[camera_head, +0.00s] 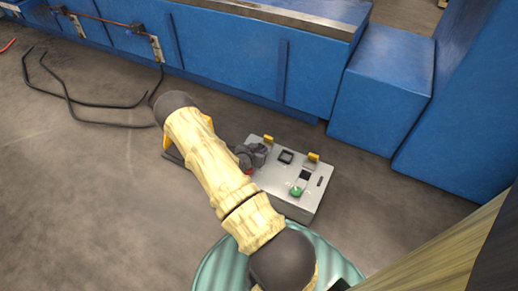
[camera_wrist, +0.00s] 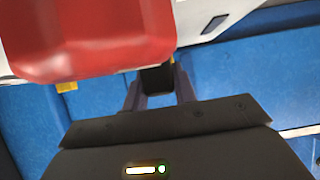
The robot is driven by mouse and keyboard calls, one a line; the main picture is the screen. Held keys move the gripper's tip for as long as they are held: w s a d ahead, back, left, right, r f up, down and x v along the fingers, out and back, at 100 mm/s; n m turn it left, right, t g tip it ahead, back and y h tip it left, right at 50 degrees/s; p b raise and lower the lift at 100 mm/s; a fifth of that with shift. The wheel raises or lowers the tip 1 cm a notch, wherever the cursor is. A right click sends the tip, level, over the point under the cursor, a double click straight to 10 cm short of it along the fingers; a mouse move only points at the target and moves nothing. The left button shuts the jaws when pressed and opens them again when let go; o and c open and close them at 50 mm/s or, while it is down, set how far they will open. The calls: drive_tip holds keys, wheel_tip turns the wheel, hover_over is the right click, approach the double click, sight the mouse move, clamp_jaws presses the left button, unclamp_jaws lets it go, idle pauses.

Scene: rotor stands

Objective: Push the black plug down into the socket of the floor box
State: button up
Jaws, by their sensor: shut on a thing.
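The floor box (camera_head: 285,205) is a grey metal box on the floor, with a black-framed square opening (camera_head: 285,157), a dark slot, a green button and yellow tabs on top. My gripper (camera_head: 258,152) is above the box's left part. In the wrist view, my gripper (camera_wrist: 160,98) is shut on the black plug (camera_wrist: 157,78), which shows between the fingers. A large red part (camera_wrist: 88,40) hides much of the view beyond it. The plug's lower end is hidden, so I cannot tell whether it touches the socket. In the head view the plug is not distinct.
Blue benches (camera_head: 250,55) stand behind the box, with a blue block (camera_head: 385,95) at right. Black cables (camera_head: 95,103) lie on the floor at left. A pale green round thing (camera_head: 215,270) is at the bottom. Open floor lies left of my arm.

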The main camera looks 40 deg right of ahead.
drive_tip(key=shift+f, duration=0.4)
idle(0.9)
drive_tip(key=o, duration=1.1)
drive_tip(key=shift+o, duration=0.2)
drive_tip(key=shift+r, duration=0.1)
wheel_tip(320, 180, up, 13)
drive_tip(key=p, duration=1)
drive_tip(key=shift+p, duration=0.3)
idle(0.4)
